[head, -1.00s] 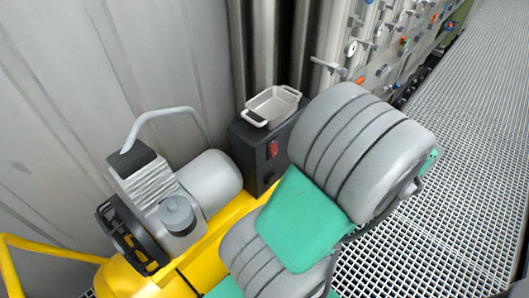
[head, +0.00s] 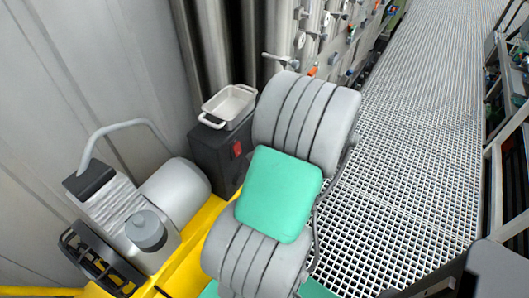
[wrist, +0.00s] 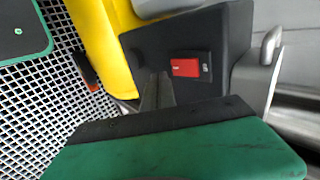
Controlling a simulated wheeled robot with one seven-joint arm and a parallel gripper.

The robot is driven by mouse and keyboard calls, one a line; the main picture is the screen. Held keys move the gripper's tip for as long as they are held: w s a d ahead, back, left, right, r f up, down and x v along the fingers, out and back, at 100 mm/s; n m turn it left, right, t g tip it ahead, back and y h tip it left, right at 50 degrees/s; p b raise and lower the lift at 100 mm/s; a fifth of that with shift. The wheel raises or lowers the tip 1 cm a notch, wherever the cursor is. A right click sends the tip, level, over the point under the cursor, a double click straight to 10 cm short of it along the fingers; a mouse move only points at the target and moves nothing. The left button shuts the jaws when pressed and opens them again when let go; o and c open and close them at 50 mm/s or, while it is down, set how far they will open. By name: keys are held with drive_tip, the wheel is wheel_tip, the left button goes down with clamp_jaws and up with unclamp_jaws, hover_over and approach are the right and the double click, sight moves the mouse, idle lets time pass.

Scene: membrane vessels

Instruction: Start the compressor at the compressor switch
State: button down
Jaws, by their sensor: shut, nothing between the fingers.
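The compressor switch (head: 237,149) is a red rocker on the side of a dark box (head: 213,160) in the head view. In the wrist view the red switch (wrist: 186,67) sits on the dark panel, with small white markings beside it. The compressor (head: 118,212) stands left of the dark box on a yellow frame (head: 190,255).
A pale metal tray (head: 229,104) rests on top of the dark box, close to the switch. A valve panel (head: 305,45) stands behind. Grey wall panels are at the left. Open grating floor (head: 425,130) stretches to the right.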

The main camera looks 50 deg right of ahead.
sight(239, 150)
drive_tip(key=shift+w+a, duration=0.1)
drive_tip(key=shift+w, duration=1.5)
drive_tip(key=shift+f, duration=0.1)
drive_tip(key=shift+w+r+t+p, duration=0.2)
drive_tip(key=shift+r+t+p, duration=0.1)
drive_tip(key=shift+r+p, duration=0.5)
drive_tip(key=shift+s, duration=0.1)
